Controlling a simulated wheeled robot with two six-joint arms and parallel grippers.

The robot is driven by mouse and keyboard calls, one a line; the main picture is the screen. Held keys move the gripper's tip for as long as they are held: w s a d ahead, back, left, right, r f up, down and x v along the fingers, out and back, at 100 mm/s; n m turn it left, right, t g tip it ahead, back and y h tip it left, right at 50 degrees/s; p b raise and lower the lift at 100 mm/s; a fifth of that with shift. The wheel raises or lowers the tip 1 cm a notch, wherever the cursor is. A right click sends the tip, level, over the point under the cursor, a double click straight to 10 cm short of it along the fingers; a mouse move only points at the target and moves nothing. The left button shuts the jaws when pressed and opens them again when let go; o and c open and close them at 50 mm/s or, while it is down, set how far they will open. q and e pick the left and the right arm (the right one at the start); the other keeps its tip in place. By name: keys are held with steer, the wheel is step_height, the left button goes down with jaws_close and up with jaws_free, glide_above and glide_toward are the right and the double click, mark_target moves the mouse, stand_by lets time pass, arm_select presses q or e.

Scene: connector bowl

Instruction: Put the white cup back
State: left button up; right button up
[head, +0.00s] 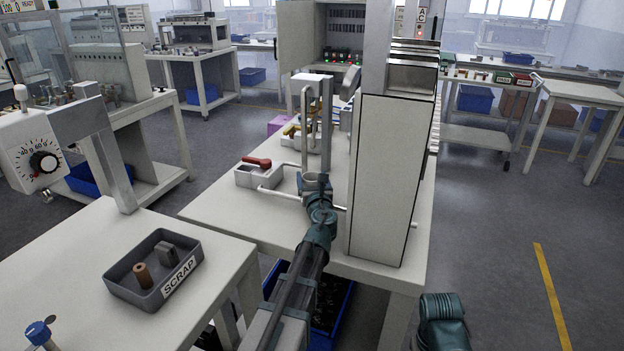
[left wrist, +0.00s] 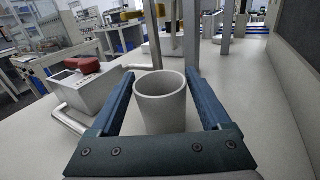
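The pale grey-white cup (left wrist: 162,108) is upright between the two blue fingers of my left gripper (left wrist: 160,76) in the left wrist view. Narrow gaps seem to show between the fingers and the cup, so the gripper looks open around it. The cup's base is partly hidden by the gripper's body. In the head view the cup (head: 315,182) is small and sits at the end of my left gripper (head: 314,177), over the white table (head: 225,212). My right gripper is not visible; only a teal part of my right arm shows at the bottom.
A grey box with a red handle (head: 257,162) and a pipe stands left of the cup. Upright metal posts (head: 326,120) rise just beyond it. A tall white cabinet (head: 385,180) stands close on the right. A SCRAP tray (head: 150,290) lies on the nearer left table.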

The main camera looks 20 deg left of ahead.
arm_select(q)
steer(key=shift+o, duration=1)
steer(key=shift+r, duration=0.1)
steer(key=shift+r+p, duration=0.2)
steer(key=shift+p, duration=0.1)
steer(key=v, duration=1.2)
steer(key=shift+f, duration=0.15)
